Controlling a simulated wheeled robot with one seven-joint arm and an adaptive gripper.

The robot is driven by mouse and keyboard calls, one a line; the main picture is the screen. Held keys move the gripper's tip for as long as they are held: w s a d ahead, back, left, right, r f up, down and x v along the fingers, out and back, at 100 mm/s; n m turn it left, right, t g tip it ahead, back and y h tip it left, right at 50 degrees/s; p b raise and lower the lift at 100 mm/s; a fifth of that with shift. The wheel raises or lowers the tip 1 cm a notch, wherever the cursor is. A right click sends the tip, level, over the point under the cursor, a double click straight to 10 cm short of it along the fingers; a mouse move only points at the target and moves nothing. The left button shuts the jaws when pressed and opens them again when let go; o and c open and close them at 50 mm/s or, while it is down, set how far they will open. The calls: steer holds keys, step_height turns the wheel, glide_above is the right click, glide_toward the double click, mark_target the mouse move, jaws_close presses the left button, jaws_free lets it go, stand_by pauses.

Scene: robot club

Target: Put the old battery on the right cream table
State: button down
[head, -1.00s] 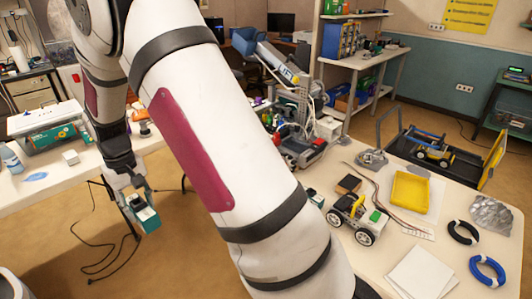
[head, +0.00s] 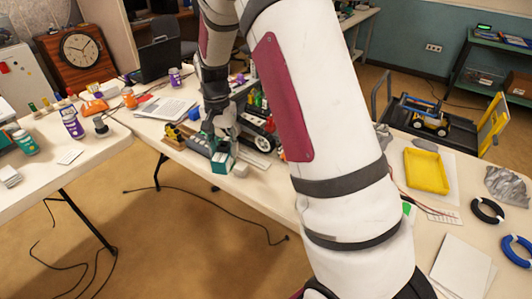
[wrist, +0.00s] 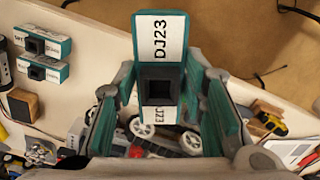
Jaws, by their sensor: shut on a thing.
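My gripper (head: 221,142) is shut on a teal-and-white battery (head: 223,163), seen close in the wrist view (wrist: 160,28) between my fingers (wrist: 160,85), with the label "DJ23" and a dark square socket. In the head view it shows in front of or over the front edge of the right cream table (head: 425,237); its exact height is unclear. Two similar teal-and-white blocks (wrist: 42,43) lie on a cream top at the left of the wrist view. My arm hides the middle of the right table in the head view.
The right table bears a yellow tray (head: 427,171), white paper (head: 463,266), tape rings (head: 487,210), a crumpled grey bag (head: 508,184) and a laptop or notebook (head: 167,108). A wheeled model (head: 258,136) is close to my gripper. The left table holds bottles (head: 72,124). Cables lie on the floor.

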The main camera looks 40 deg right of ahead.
steer(key=d+f+m+b, duration=0.5)
steer(key=d+m, duration=0.3)
steer(key=m, duration=0.3)
steer(key=d+f+m+b, duration=0.45)
steer(key=d+m, duration=0.25)
steer(key=m, duration=0.4)
steer(key=shift+w+d+f+b, duration=0.1)
steer(key=shift+w+f+b, duration=0.1)
steer(key=shift+f+b, duration=1.6)
steer(key=shift+w+d+f+b, duration=0.15)
steer(key=shift+f+b, duration=0.75)
steer(key=shift+f, duration=1.7)
steer(key=shift+a, duration=0.1)
steer(key=shift+w+a+f, duration=0.1)
steer(key=shift+w+f, duration=0.2)
steer(key=shift+f, duration=0.15)
steer(key=c, duration=0.9)
jaws_free()
steer(key=shift+c, duration=0.2)
